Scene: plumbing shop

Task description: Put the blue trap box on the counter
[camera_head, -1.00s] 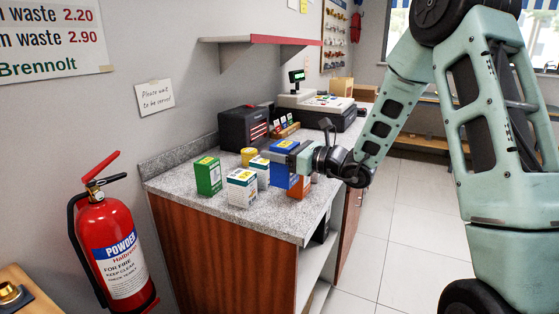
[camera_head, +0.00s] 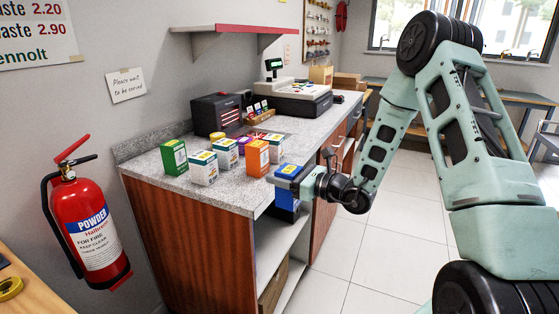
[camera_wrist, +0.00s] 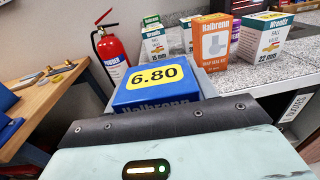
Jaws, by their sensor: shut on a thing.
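The blue trap box (camera_head: 287,202) has a yellow patch on top and is in my gripper (camera_head: 291,180), which is shut on it. In the head view they are just off the right edge of the counter (camera_head: 228,192), about level with its top, in front of the open shelves. The wrist view shows the blue box (camera_wrist: 150,97) close up, upright, with a yellow "6.80" label. Counter boxes stand beyond it. The finger contact is partly hidden.
On the counter stand a green box (camera_head: 174,158), a white box (camera_head: 204,168), an orange box (camera_head: 257,158) near the edge, and other small boxes. A till (camera_head: 300,97) stands farther back. A fire extinguisher (camera_head: 87,230) is at left. The counter's front left corner is clear.

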